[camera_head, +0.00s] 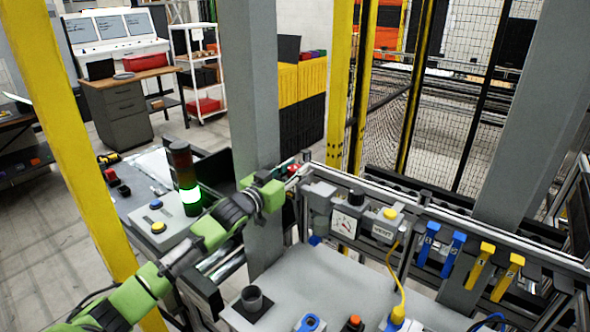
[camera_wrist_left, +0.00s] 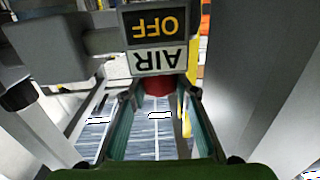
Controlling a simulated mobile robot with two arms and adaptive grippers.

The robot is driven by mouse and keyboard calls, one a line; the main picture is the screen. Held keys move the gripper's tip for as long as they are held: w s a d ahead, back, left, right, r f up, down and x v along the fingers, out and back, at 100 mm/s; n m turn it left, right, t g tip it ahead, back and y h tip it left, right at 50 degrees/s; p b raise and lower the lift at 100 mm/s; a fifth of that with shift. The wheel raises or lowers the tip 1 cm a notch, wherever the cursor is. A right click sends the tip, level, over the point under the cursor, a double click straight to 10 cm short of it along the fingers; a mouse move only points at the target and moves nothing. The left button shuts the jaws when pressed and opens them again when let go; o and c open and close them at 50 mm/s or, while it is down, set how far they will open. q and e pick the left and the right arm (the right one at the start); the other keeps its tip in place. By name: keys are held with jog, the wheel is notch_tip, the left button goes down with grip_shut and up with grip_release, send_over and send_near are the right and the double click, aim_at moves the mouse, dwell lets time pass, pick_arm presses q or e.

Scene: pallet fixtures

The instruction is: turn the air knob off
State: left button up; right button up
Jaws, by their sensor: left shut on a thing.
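The air knob is red. In the left wrist view the knob (camera_wrist_left: 158,84) shows between the tips of my left gripper (camera_wrist_left: 160,97), just under a sign (camera_wrist_left: 156,38) that reads AIR and OFF, upside down. In the head view the knob (camera_head: 293,169) is a small red spot at the left end of the fixture rail. My left gripper (camera_head: 290,172) reaches it there and is shut on it. The fingers and the grey post hide part of the knob, and its turn angle cannot be told. My right gripper is not in view.
A grey post (camera_head: 254,90) stands right beside my left wrist.

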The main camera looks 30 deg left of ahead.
pick_arm(q)
jog(key=shift+m+h, duration=0.4)
jog(key=shift+h, duration=0.2)
jog(key=o, duration=1.1)
jog(key=shift+n+y, duration=0.4)
jog(key=shift+y, duration=0.2)
